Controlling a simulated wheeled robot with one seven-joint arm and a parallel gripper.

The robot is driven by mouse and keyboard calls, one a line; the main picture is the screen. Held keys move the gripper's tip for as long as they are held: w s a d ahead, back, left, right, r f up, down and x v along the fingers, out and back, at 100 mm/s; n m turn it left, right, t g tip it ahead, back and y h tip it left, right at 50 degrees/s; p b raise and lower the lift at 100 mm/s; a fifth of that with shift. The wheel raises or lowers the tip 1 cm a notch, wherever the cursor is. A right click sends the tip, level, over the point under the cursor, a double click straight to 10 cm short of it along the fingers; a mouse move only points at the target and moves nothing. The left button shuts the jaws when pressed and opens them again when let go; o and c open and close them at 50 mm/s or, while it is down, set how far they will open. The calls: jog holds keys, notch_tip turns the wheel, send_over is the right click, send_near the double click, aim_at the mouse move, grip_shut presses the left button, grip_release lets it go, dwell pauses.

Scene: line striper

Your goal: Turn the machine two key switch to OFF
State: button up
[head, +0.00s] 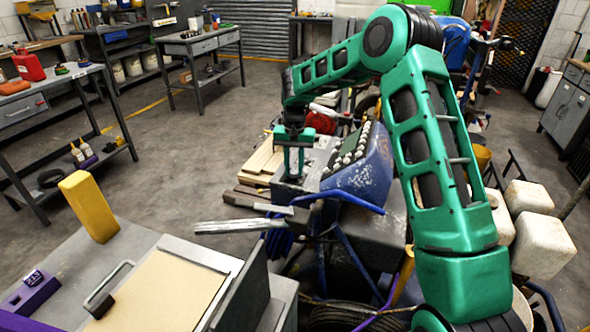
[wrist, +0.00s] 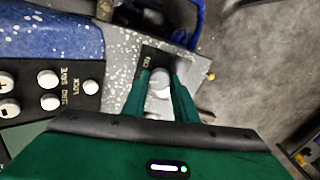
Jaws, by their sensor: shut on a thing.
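The line striper is the blue and grey machine with a button panel right of centre in the head view; its speckled blue body (head: 362,180) carries rows of white knobs. My green gripper (head: 292,172) points down onto the grey top at the machine's left side. In the wrist view, my gripper (wrist: 160,92) is shut on a rounded pale key switch (wrist: 158,78). The switch stands on a small black plate (wrist: 158,58) with white lettering, mostly hidden by the fingers. I cannot read the switch's setting. In the head view the switch is hidden by my gripper.
In the head view, stacked boards (head: 262,160) lie just left of the machine and white jugs (head: 540,245) stand at right. The floor (head: 190,150) further left is open.

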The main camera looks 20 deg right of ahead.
aim_at(294, 171)
jog(key=shift+n, duration=1.2)
jog(key=shift+s, duration=0.1)
jog(key=o, duration=1.1)
jog(key=shift+c, duration=0.2)
jog(key=shift+r, duration=0.1)
jog(key=shift+r, duration=0.35)
notch_tip(294, 171, up, 10)
